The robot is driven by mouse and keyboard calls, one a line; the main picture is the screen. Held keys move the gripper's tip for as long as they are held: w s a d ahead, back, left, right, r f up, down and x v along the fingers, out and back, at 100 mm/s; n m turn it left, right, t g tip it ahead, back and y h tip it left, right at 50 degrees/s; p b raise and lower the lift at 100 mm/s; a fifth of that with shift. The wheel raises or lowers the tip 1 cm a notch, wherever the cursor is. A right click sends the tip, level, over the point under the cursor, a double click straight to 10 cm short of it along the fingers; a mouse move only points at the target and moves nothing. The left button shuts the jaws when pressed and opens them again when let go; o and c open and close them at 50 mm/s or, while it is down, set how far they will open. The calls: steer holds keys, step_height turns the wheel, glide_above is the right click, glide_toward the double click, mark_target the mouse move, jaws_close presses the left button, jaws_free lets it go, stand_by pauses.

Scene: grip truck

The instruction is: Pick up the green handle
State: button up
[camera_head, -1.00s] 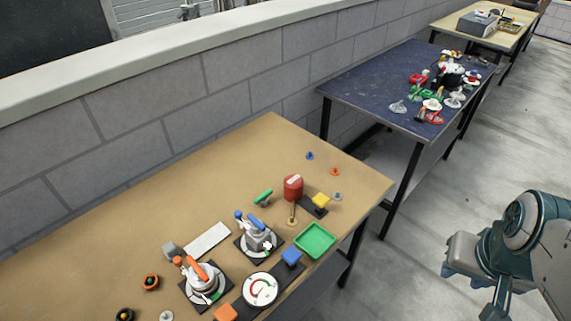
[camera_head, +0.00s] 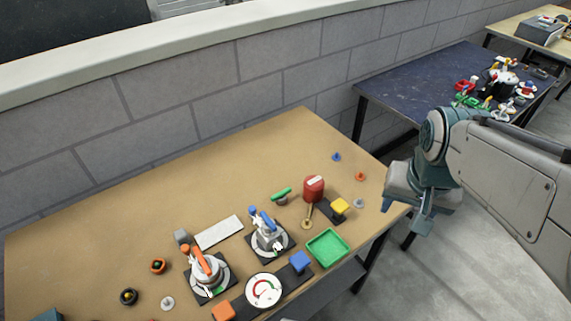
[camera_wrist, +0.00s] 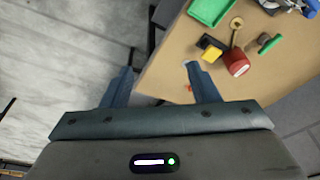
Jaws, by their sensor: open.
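The green handle (camera_head: 282,193) lies on the tan table, left of the red cylinder and behind the blue-handled device. It also shows in the wrist view (camera_wrist: 270,44), at the upper right beside the red cylinder. My gripper (camera_head: 405,219) hangs at the right end of the table in the head view, well to the right of the green handle. In the wrist view its two fingers (camera_wrist: 158,88) are spread apart with nothing between them, over the table's edge and the floor.
The red cylinder (camera_head: 313,189), a yellow block (camera_head: 340,205) and a green tray (camera_head: 327,265) stand near the handle. Devices with blue (camera_head: 268,236) and orange (camera_head: 205,270) handles stand further left. The table's back left is clear. A dark blue table (camera_head: 440,85) stands beyond.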

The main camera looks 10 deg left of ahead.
steer(key=w+a+f+m+g+b, duration=0.1)
steer(key=w+a+f+m+b, duration=0.15)
steer(key=w+a, duration=0.9)
steer(key=m+g, duration=0.1)
steer(key=m, duration=0.3)
glide_above(281, 192)
step_height(281, 192, down, 6)
step_height(281, 192, down, 13)
steer(key=shift+s+r, duration=0.1)
steer(key=c, duration=1.1)
